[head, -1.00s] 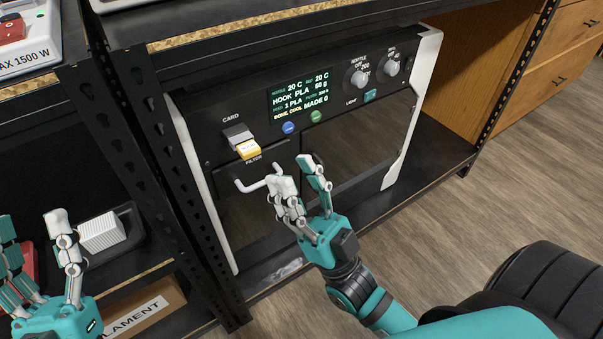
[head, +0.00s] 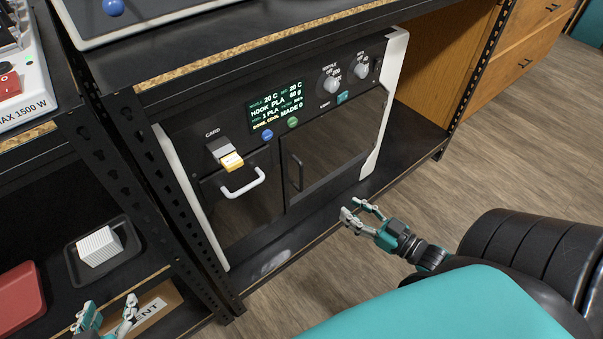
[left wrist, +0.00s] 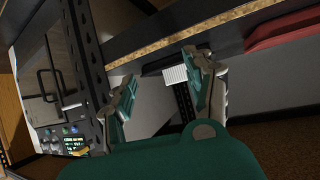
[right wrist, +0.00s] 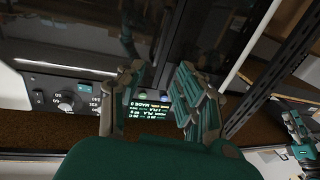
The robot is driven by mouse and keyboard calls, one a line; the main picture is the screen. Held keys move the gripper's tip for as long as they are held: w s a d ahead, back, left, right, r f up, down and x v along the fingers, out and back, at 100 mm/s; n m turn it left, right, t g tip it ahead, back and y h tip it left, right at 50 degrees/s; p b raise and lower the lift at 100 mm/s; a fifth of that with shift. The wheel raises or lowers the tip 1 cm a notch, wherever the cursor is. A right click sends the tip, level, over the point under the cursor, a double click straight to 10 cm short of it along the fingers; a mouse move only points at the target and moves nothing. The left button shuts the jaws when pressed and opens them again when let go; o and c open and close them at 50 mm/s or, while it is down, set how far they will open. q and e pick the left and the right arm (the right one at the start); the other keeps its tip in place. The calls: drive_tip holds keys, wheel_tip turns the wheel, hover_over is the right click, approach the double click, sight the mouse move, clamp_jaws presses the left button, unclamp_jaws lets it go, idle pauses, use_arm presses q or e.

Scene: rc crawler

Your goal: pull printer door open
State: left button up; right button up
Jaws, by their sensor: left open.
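The printer (head: 180,165) stands on the shelf, with a dark front and white sides. Its dark door (head: 340,150) appears closed, with a dark upright handle (head: 298,172) near its left edge. The door also shows in the left wrist view (left wrist: 42,95). A white bar handle (head: 243,186) sits on the panel left of the door, below the yellow card. My right gripper (head: 352,208) is open and empty, in front of and below the door, apart from the handle. My left gripper (head: 106,314) is open and empty, low at the left, far from the door.
A black shelf post (head: 135,165) stands left of the printer. A small black tray (head: 75,268) with a white ridged block (head: 99,246), a red tray (head: 18,298) and a cardboard box (head: 160,310) lie at the left. Floor is clear at right.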

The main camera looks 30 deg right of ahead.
drive_tip(key=b, duration=0.2)
approach(302, 189)
wheel_tip(302, 189, up, 4)
drive_tip(key=w, duration=0.3)
drive_tip(key=x, duration=0.2)
drive_tip(key=b+x, duration=0.1)
drive_tip(key=x, duration=0.1)
drive_tip(key=b+x, duration=0.1)
drive_tip(key=x, duration=0.2)
drive_tip(key=shift+a+r, duration=0.2)
drive_tip(key=shift+r, duration=0.05)
drive_tip(key=shift+w+a, duration=0.1)
drive_tip(key=shift+w, duration=0.15)
use_arm(q)
drive_tip(key=d+r+t+h, duration=0.1)
drive_tip(key=r+t+h, duration=0.1)
drive_tip(key=r+t, duration=0.4)
drive_tip(key=w+d+r+t+h, duration=0.1)
drive_tip(key=r+t, duration=0.4)
drive_tip(key=r, duration=0.6)
drive_tip(key=shift+w+d+r+m+t+h, duration=0.2)
drive_tip(key=shift+d+r+m+t+h, duration=0.15)
drive_tip(key=shift+d+h, duration=0.2)
use_arm(e)
clamp_jaws()
